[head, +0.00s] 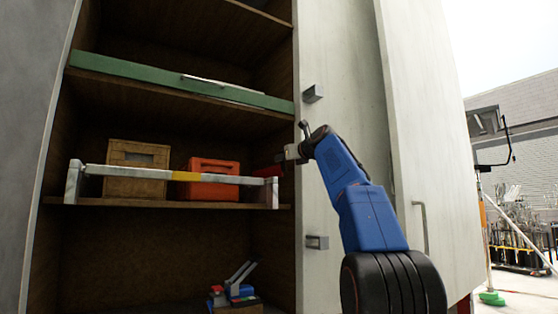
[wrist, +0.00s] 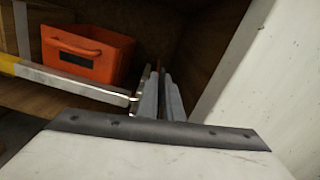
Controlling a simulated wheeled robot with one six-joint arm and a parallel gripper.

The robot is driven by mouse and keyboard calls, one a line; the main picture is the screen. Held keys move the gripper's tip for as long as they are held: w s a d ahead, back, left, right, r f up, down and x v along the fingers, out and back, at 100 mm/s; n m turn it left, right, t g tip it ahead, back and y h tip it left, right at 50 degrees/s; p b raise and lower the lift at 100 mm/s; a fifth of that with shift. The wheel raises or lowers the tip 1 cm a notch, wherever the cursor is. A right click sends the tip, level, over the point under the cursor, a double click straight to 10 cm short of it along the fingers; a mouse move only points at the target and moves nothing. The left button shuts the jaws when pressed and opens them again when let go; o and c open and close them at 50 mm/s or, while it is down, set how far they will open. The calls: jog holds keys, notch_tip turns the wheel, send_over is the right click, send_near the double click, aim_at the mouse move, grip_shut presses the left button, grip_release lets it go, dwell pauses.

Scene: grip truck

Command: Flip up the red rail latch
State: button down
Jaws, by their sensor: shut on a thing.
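The red rail latch (head: 268,172) is a small dark red piece at the right end of the pale rail (head: 230,179), against the shelf bay's right wall. The rail has a yellow band and runs across the front of the middle shelf; it also shows in the wrist view (wrist: 80,86). My gripper (head: 281,157) reaches in from the right at that end. In the wrist view its fingers (wrist: 160,95) are close together, pointing into the bay, shut on the latch. The fingers hide most of the latch, so its exact angle is unclear.
An orange crate (head: 208,190) and a tan crate (head: 137,183) stand behind the rail. A green board (head: 150,80) crosses the shelf above. The white door panel (head: 345,60) is close on the right. Small coloured items (head: 235,292) lie below.

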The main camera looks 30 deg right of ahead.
jog(key=shift+w+d+m, duration=0.1)
jog(key=shift+d+m, duration=0.35)
jog(key=shift+m, duration=0.15)
jog(key=shift+f, duration=0.1)
jog(key=c, duration=1.9)
grip_release()
jog(key=s, duration=1.7)
jog(key=shift+s+d, duration=0.25)
jog(key=shift+d, duration=0.05)
